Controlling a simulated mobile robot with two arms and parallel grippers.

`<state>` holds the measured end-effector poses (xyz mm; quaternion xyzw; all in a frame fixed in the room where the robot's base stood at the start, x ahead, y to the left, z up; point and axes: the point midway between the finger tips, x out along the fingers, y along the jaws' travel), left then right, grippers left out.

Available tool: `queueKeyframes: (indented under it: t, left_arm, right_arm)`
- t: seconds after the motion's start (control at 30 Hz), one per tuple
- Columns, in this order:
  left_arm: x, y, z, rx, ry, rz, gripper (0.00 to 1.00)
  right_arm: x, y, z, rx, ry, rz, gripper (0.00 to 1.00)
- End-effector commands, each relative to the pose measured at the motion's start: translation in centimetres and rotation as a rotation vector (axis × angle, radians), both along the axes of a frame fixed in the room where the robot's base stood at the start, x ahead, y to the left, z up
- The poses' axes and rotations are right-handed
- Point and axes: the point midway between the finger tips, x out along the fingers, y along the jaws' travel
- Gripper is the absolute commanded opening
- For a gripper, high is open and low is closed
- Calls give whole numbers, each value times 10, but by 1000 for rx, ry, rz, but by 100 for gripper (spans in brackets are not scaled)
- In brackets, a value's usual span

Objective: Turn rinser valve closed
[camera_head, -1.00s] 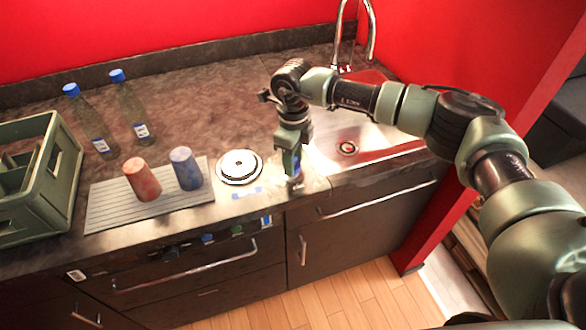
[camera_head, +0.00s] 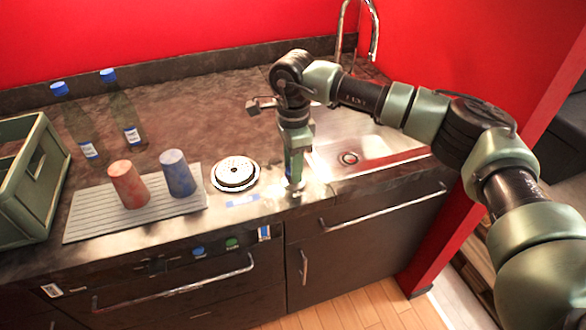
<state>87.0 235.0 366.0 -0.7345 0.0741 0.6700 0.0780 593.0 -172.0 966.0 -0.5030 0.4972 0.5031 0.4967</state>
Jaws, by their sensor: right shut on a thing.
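The round rinser (camera_head: 237,172), with a white perforated top and dark rim, is set in the counter near its front edge. My right gripper (camera_head: 295,187) points down at the counter edge, to the right of the rinser and left of the sink. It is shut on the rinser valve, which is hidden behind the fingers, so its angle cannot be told. My left gripper is not in view.
A red cup (camera_head: 129,184) and a blue cup (camera_head: 178,173) stand on a ribbed mat (camera_head: 85,219). Two blue-capped bottles (camera_head: 122,112) and a green crate (camera_head: 40,185) are at left. The sink (camera_head: 375,158) and faucet (camera_head: 374,35) are at right. Counter behind the rinser is clear.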

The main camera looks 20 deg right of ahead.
Motion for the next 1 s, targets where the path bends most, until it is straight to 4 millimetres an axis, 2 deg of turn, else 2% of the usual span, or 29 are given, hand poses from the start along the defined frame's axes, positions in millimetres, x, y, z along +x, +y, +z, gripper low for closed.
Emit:
queueKeyframes:
  t: [0.6, 0.63, 0.7, 1.0]
  left_arm:
    - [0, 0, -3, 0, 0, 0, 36]
    - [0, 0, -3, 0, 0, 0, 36]
    - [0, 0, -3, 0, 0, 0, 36]
    - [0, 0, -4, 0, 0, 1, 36]
  right_arm:
    - [1, 0, 1, 0, -3, 38, 0]
    - [1, 0, 1, 0, -3, 38, 43]
    - [1, 0, 1, 0, -2, 38, 57]
    - [0, 0, 1, 0, -1, 37, 57]
